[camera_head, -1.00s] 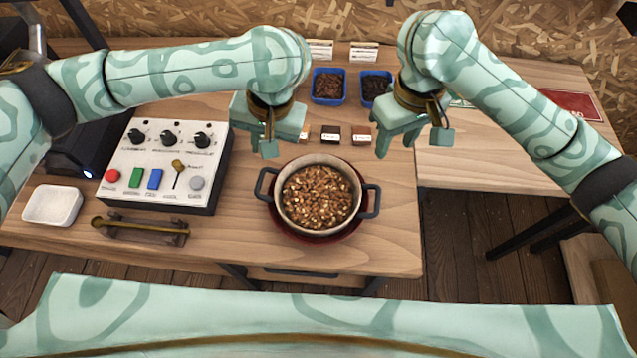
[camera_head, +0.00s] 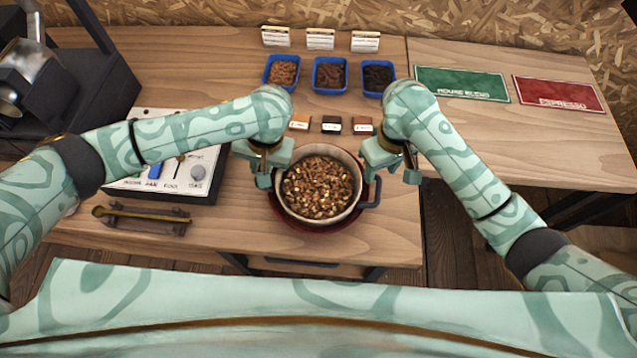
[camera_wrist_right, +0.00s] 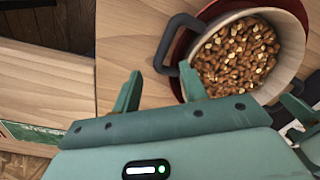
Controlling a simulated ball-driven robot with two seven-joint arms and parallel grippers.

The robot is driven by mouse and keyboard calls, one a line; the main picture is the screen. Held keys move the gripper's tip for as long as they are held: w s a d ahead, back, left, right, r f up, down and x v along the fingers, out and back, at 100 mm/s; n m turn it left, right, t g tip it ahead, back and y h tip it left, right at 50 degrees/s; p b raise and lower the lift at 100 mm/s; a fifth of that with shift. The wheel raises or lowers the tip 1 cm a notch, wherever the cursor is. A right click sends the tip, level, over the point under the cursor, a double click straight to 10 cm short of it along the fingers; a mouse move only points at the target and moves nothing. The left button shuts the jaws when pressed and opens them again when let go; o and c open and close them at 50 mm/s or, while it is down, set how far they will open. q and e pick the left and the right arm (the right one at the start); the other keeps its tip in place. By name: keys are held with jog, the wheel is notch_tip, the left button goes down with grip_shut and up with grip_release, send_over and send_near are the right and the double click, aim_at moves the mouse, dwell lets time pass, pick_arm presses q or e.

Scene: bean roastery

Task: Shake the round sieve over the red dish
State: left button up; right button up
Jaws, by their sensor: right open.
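The round sieve (camera_head: 347,211), pale-rimmed with dark side handles, is full of brown and cream bean pieces. It sits on the red dish (camera_head: 318,230), whose rim shows around it. My right gripper (camera_head: 391,174) is open and empty above and beside the sieve's right handle (camera_head: 372,193). In the right wrist view, its fingers (camera_wrist_right: 162,84) are just short of that handle (camera_wrist_right: 170,48). My left gripper (camera_head: 272,168) is over the sieve's left side and partly covers the left handle. Whether its fingers are apart or closed is unclear.
Blue trays (camera_head: 330,88) of beans and small labelled blocks (camera_head: 331,126) stand behind the sieve. A control box (camera_head: 190,185) and a brass-coloured rod on a stand (camera_head: 145,218) are at left. Green (camera_head: 462,83) and red (camera_head: 560,94) mats lie on the right table.

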aim_at(378, 178)
pick_arm(q)
jog(key=shift+x, duration=1.6)
pick_arm(e)
jog(key=shift+f, duration=1.6)
pick_arm(q)
jog(key=shift+c, duration=1.2)
pick_arm(e)
jog(key=shift+c, duration=1.2)
pick_arm(q)
grip_shut()
pick_arm(e)
grip_shut()
